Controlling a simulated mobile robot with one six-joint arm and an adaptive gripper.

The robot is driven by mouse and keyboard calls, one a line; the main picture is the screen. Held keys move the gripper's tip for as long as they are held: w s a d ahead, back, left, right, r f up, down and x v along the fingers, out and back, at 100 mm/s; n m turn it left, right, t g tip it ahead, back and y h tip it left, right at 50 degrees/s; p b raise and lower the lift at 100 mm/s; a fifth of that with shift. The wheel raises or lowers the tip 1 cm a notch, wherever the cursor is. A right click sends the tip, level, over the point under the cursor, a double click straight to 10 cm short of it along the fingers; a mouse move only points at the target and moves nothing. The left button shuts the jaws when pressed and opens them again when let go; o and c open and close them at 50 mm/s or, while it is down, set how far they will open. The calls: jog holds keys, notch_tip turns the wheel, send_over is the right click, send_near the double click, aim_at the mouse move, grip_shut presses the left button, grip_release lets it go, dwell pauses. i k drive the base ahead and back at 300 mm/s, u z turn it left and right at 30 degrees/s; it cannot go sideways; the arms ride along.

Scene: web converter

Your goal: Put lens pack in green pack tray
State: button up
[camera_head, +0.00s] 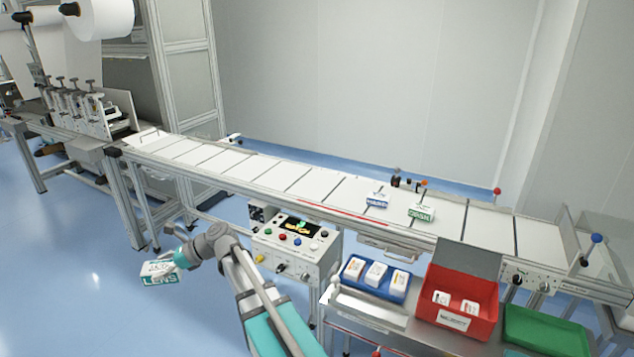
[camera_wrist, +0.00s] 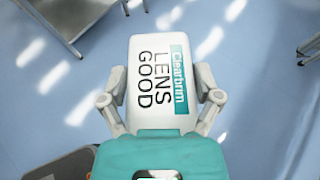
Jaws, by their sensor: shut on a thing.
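The red bin (camera_head: 455,319) with white packs and the blue tray (camera_head: 372,291) with several packs lie between my gripper and the green tray. The control box (camera_head: 295,262) stands right of my arm. Two packs sit on the conveyor (camera_head: 305,182). Floor around the pack is clear.

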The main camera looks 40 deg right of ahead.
aim_at(543, 335)
jog(key=z, duration=1.4)
jog(key=i, duration=1)
jog(key=z, duration=0.05)
